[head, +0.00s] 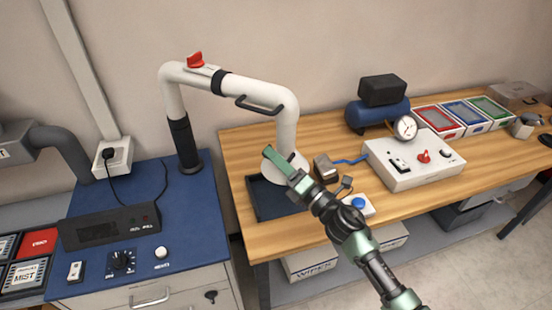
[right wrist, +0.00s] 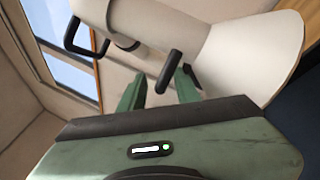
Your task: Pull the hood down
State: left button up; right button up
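The hood is a white cone (head: 285,166) at the lower end of a jointed white extraction arm (head: 288,130). It hangs over a dark tray (head: 266,203) at the bench's left end. In the right wrist view the hood's wide white cone (right wrist: 250,55) fills the upper right. A short black bar (right wrist: 171,70) shows against it, close to my fingertips. My right gripper (head: 275,158) is at the hood, partly covering it. In the wrist view its two green fingers (right wrist: 158,88) stand apart, near the bar; I cannot tell whether they touch it. My left gripper is out of view.
A black handle (head: 258,105) sits on the arm's upper tube. The arm stands on a blue cabinet (head: 190,230) at left. On the wooden bench (head: 235,150) are a small metal block (head: 325,168), a blue button box (head: 357,204) and a white control box (head: 405,172).

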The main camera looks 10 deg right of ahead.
jog(key=shift+f, duration=0.1)
jog(key=shift+s+d+f, duration=0.15)
jog(key=shift+s, duration=0.15)
jog(key=b+v, duration=0.2)
jog(key=v, duration=0.5)
jog(key=shift+b, duration=0.35)
